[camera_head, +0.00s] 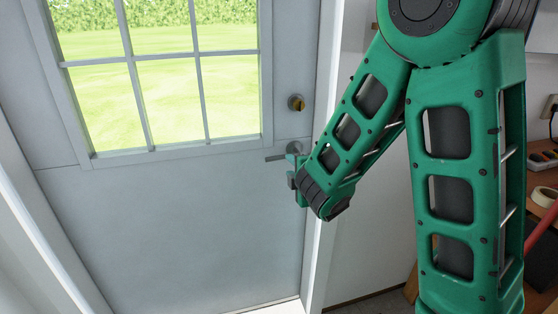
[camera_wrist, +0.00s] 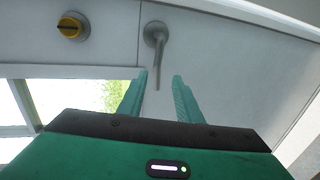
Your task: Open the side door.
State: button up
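The side door (camera_head: 180,220) is grey with a paned window in its upper part and appears shut in its frame. Its lever handle (camera_head: 275,157) sits near the right edge and points left; in the wrist view the lever (camera_wrist: 160,60) hangs down from its round rose. My gripper (camera_head: 293,172) is at the handle and partly hides it. In the wrist view my gripper (camera_wrist: 160,80) is open, with a finger on either side of the lever's free end. Gaps show between lever and fingers. A brass-coloured deadbolt knob (camera_head: 296,102) is above the handle; it also shows in the wrist view (camera_wrist: 71,26).
The white door frame (camera_head: 325,150) runs down just right of the handle, with a white wall (camera_head: 375,210) beyond. A wooden workbench (camera_head: 543,240) with tools and tape rolls stands at far right, partly behind my arm. Grass shows through the window.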

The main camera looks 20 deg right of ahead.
aim_at(281, 159)
jog(key=x, duration=1.1)
jog(key=shift+a+r, duration=0.15)
jog(key=shift+a, duration=0.2)
